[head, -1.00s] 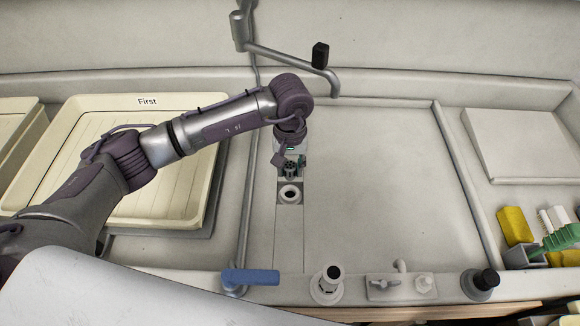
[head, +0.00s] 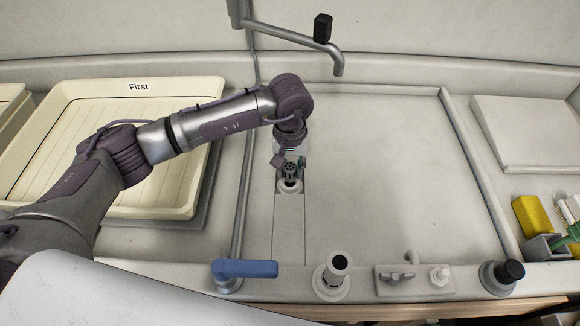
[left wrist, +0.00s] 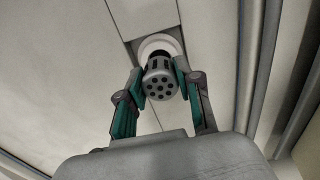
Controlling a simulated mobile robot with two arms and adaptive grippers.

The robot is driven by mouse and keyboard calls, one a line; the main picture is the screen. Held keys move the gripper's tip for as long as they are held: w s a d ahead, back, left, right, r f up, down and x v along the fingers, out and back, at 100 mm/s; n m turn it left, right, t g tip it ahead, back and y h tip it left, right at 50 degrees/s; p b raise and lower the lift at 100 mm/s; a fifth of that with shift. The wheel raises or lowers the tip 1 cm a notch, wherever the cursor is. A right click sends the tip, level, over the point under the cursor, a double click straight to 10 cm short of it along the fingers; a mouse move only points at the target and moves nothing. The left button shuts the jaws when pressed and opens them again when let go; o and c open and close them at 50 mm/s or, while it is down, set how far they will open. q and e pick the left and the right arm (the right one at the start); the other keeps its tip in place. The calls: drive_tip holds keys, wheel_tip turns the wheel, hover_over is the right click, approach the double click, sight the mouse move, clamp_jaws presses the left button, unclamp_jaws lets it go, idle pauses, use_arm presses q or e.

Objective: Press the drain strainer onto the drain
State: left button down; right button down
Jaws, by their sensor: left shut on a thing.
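The drain strainer (head: 289,171) is a small dark grey cylinder with round holes in its end. My left gripper (left wrist: 161,82) is shut on it, with one green-padded finger on each side. In the left wrist view the strainer (left wrist: 160,88) shows its holed end toward the camera. The drain (head: 290,187) is a white ring with a dark opening, set in a narrow strip of the sink floor. In the left wrist view the drain (left wrist: 161,43) lies just beyond the strainer, which overlaps part of it. I cannot tell whether the two touch. My right gripper is not in view.
A cream tray marked "First" (head: 188,205) stands left of the sink. A blue-handled valve (head: 245,268), a white fitting (head: 332,276) and a black knob (head: 509,270) line the front edge. A faucet (head: 290,36) hangs at the back. The sink floor (head: 400,180) is clear on the right.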

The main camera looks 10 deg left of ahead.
use_arm(q)
drive_tip(key=shift+r+b, duration=0.1)
drive_tip(key=shift+b, duration=0.25)
idle(0.4)
drive_tip(key=shift+f+b, duration=1.55)
drive_tip(key=shift+b, duration=0.25)
drive_tip(key=shift+r, duration=0.1)
idle(0.4)
drive_tip(key=c, duration=0.7)
unclamp_jaws()
drive_tip(key=o, duration=0.3)
drive_tip(key=shift+r, duration=0.1)
drive_tip(key=shift+r+p, duration=0.85)
drive_tip(key=shift+r, duration=1.3)
